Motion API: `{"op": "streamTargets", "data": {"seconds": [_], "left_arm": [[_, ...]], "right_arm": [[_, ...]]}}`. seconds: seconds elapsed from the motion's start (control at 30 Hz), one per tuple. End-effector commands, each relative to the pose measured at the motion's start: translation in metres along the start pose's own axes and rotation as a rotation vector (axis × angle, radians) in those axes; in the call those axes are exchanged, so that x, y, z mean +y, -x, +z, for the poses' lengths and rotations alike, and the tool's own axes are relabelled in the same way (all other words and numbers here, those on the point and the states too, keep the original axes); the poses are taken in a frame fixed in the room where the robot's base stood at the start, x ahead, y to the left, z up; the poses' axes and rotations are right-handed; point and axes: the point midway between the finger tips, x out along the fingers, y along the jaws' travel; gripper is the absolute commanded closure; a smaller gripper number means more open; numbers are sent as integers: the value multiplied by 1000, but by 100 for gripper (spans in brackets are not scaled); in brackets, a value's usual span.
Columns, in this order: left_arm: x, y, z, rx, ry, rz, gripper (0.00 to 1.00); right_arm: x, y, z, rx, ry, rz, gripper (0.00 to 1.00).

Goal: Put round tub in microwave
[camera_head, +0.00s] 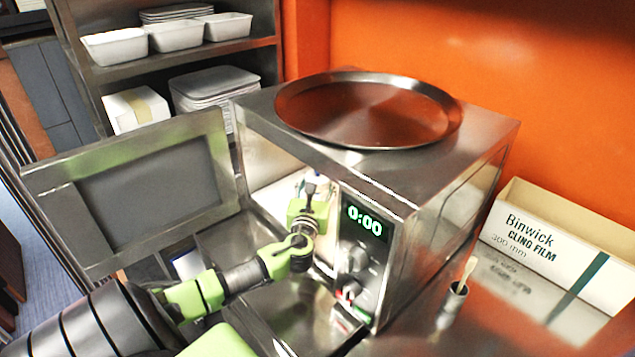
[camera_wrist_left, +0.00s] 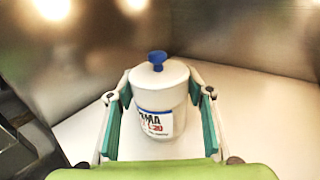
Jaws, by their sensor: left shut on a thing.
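A steel microwave (camera_head: 455,195) stands on the counter with its door (camera_head: 45,185) swung wide open to the left. Its display reads 0:00. My left arm reaches into the lit cavity, and my left gripper (camera_head: 314,190) is inside the opening. In the left wrist view, the round tub (camera_wrist_left: 160,98) is white with a blue knob on its lid and a printed label. It stands upright between the two teal fingers of my left gripper (camera_wrist_left: 158,105), which is shut on it. The tub is mostly hidden in the head view. My right gripper is not in view.
A wide steel pan (camera_head: 370,110) lies on top of the microwave. A cling film box (camera_head: 535,235) and a small metal cup (camera_head: 453,300) stand to the right. A rack (camera_head: 180,62) with white tubs and trays is behind the door.

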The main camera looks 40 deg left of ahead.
Motion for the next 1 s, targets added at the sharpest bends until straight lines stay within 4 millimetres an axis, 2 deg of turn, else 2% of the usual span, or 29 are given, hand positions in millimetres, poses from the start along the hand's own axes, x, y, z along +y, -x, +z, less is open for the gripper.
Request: {"op": "streamTargets", "data": {"seconds": [0.17,0.2,0.23,0.67,0.77,1.0], "left_arm": [[0,0,-2,-2,0,1,82],[0,0,-2,0,0,1,42],[0,0,-2,0,0,1,36],[0,4,0,1,0,0,36],[0,15,-2,2,0,-2,36],[0,62,-2,2,0,-2,36]], "right_arm": [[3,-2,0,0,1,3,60],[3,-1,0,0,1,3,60],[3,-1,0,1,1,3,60],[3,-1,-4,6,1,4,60],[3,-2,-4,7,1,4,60],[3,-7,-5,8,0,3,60]]}}
